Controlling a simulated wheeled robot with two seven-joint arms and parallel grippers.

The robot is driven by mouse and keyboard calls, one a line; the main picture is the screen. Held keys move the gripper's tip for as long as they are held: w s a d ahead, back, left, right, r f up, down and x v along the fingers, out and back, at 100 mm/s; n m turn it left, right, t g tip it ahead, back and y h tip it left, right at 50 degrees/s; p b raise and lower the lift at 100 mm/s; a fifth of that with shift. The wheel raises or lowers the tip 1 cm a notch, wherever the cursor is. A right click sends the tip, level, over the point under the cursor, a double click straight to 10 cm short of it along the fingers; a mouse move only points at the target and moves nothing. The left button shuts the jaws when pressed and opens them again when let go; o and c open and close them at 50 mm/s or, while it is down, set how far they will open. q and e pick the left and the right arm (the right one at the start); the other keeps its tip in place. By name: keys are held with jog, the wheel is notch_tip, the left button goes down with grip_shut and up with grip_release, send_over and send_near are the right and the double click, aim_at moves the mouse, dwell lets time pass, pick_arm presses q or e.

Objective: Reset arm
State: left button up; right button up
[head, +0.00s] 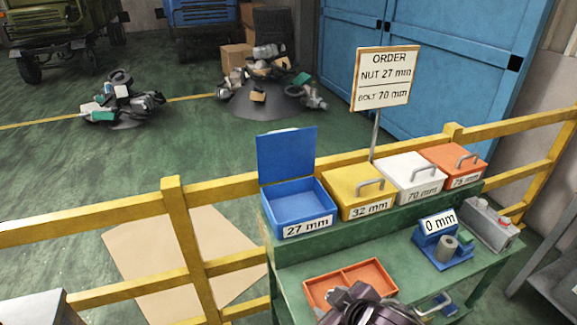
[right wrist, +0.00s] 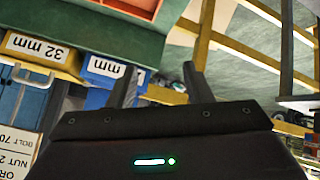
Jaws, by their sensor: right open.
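My right gripper (head: 352,298) shows as a dark shape at the bottom of the head view, at the front edge of the orange two-part tray (head: 312,284). In the right wrist view its two fingers (right wrist: 161,82) stand apart with nothing between them. The wrist picture is upside down, with the tray also at its top (right wrist: 135,8). The gripper hides part of the tray's near side. The visible part of the tray looks empty. My left gripper is not in view.
The green bench (head: 340,254) carries an open blue 27 mm box (head: 296,206), closed yellow (head: 357,190), white (head: 412,178) and orange (head: 455,162) boxes, a 0 mm gauge (head: 442,240) and a grey button box (head: 490,224). An order sign (head: 384,78) and yellow railing (head: 90,218) stand behind.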

jog(key=s+d+f+m+g+h, duration=0.4)
jog(key=s+d+m, duration=0.3)
jog(key=s+d, duration=0.45)
notch_tip(320, 180, down, 32)
jog(key=s+g+b, duration=0.2)
jog(key=b, duration=0.1)
pick_arm(q)
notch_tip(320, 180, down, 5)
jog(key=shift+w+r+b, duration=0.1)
jog(key=shift+b, duration=0.85)
pick_arm(e)
jog(key=s+d+f+g, duration=0.1)
jog(key=s+d+f, duration=0.1)
jog(key=s+f, duration=1.7)
notch_tip(320, 180, down, 2)
jog(key=shift+s+d+f, duration=0.1)
jog(key=shift+s+d, duration=0.15)
jog(key=shift+d, duration=0.15)
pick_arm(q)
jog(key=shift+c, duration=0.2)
pick_arm(e)
jog(key=shift+c, duration=0.2)
